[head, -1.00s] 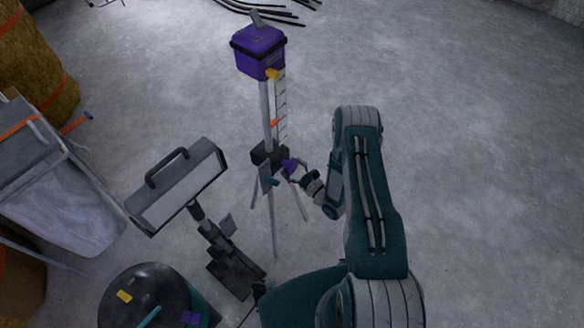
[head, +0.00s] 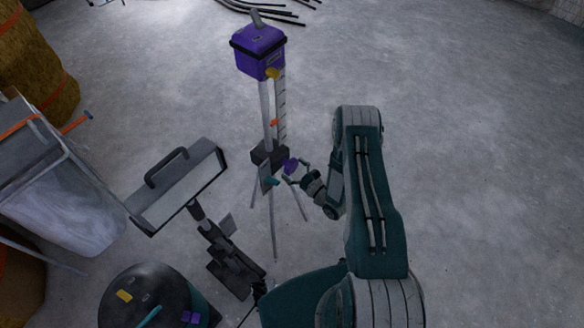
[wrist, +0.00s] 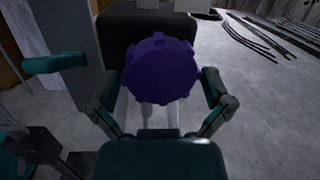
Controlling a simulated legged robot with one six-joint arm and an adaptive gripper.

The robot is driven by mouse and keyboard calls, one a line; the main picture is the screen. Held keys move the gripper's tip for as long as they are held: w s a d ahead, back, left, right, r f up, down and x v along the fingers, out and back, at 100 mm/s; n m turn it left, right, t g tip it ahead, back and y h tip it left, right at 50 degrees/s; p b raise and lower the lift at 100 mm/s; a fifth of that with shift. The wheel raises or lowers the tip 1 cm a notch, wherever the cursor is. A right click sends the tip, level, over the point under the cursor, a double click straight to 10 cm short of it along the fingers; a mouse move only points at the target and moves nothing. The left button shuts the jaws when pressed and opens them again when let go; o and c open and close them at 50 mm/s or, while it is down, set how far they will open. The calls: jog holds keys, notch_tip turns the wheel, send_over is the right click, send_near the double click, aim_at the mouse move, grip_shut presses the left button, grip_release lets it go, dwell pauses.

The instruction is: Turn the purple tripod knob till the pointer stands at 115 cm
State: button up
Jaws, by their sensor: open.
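The purple knob (head: 290,166) sits on the dark block (head: 262,152) low on the tripod. In the wrist view the knob (wrist: 160,69) is round with a notched rim and fills the middle. My gripper (wrist: 160,88) is open, with one finger on each side of the knob; I cannot tell whether either touches it. In the head view my gripper (head: 290,174) is at the knob from the lower right. An orange pointer (head: 274,122) stands on the pale scale (head: 281,110); its figures are too small to read. A purple box (head: 257,50) tops the tripod.
A teal handle (wrist: 55,63) sticks out left of the knob in the wrist view. A work lamp (head: 180,185) stands left of the tripod, with a dark drum (head: 150,300) in front. The floor to the right is clear.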

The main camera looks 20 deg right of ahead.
jog(key=v, duration=1.2)
jog(key=shift+f, duration=0.15)
jog(key=shift+w, duration=0.15)
